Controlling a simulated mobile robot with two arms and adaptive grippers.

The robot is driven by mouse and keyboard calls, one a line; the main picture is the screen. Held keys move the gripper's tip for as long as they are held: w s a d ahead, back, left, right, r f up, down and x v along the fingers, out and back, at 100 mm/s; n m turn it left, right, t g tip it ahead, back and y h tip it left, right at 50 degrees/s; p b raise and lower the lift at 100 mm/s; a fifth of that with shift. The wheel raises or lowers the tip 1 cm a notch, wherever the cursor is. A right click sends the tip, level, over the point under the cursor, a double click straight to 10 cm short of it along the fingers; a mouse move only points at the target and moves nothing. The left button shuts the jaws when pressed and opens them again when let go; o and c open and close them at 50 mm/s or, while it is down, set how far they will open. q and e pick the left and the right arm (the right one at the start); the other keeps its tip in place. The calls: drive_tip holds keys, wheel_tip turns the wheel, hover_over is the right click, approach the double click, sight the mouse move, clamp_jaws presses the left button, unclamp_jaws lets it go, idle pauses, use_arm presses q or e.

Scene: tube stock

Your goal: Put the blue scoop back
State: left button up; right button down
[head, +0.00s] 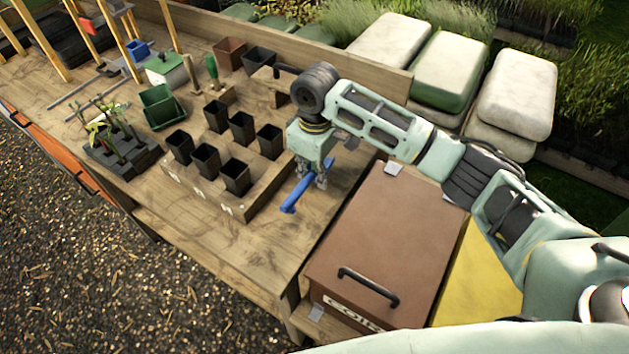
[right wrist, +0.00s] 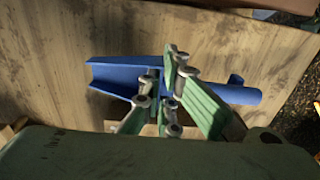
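The blue scoop (head: 293,203) is at the front right part of the wooden bench, its handle pointing toward the front edge. My right gripper (head: 313,178) is over it with its fingers close around the scoop's middle. In the right wrist view the fingers (right wrist: 160,88) come together on the blue scoop (right wrist: 112,74), its wide trough to the left and its handle to the right. They look shut on it; the contact itself is partly hidden. I cannot tell whether the scoop touches the bench. My left gripper is not in view.
A wooden tray (head: 215,203) with several black pots stands just left of the scoop. A brown lidded box (head: 385,235) is to the right. A green container (head: 160,108) and a seedling tray (head: 120,160) stand farther left. The bench front is bare.

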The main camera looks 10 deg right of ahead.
sight(315, 181)
wheel_tip(315, 181, down, 4)
drive_tip(key=shift+d+r+p, duration=0.1)
drive_tip(key=shift+p, duration=0.4)
drive_tip(key=shift+f, duration=0.2)
drive_tip(key=c, duration=2)
unclamp_jaws()
wheel_tip(315, 181, up, 11)
drive_tip(key=b, duration=0.2)
drive_tip(key=shift+b, duration=0.3)
drive_tip(key=shift+r, duration=0.7)
drive_tip(key=shift+f, duration=0.1)
